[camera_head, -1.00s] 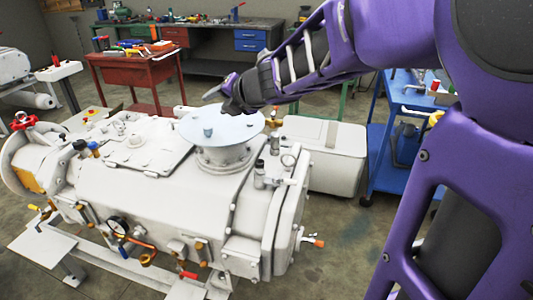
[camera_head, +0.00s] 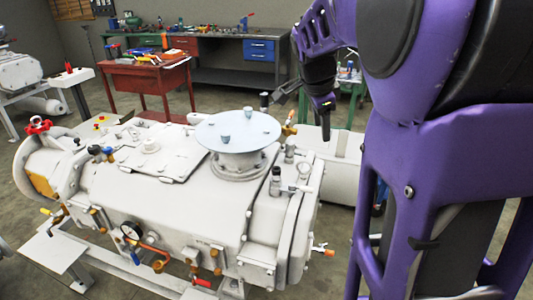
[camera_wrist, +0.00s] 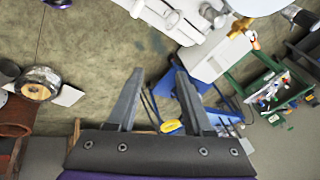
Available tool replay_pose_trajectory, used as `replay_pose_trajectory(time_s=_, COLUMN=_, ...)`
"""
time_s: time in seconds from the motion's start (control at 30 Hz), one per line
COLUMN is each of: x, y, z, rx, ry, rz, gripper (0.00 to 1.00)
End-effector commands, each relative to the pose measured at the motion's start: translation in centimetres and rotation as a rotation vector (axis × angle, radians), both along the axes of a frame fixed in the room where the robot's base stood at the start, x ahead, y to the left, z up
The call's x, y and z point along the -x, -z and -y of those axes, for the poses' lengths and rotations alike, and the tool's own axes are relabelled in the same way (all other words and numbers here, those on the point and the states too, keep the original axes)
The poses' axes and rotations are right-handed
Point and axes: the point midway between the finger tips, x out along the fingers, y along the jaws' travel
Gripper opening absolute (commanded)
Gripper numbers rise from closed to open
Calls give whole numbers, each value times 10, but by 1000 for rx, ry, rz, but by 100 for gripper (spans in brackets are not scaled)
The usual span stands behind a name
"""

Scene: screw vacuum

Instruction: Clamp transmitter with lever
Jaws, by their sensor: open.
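The white vacuum machine (camera_head: 190,205) fills the lower left of the head view. A round grey plate (camera_head: 215,128) with small grey knobs lies on its top flange. Grey and black fittings (camera_head: 276,181) stand upright near its right end. A small lever with an orange tip (camera_head: 322,250) sticks out low at that end. I cannot tell which fitting is the transmitter or which lever belongs to it. My gripper (camera_wrist: 158,72) is open and empty, its fingers apart over floor in the wrist view. In the head view it hangs right of the plate, apart from the machine.
A red table (camera_head: 148,78) with tools stands behind the machine, and a workbench (camera_head: 225,68) with blue drawers stands farther back. The wrist view shows a blue trolley (camera_wrist: 190,104) and a green-framed table (camera_wrist: 262,88).

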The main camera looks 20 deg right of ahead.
Motion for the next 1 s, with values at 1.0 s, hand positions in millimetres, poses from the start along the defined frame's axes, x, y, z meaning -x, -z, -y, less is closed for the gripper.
replay_pose_trajectory(time_s=1.0, x=4, y=138, z=-11, rx=-322, ry=496, rz=-33, gripper=51)
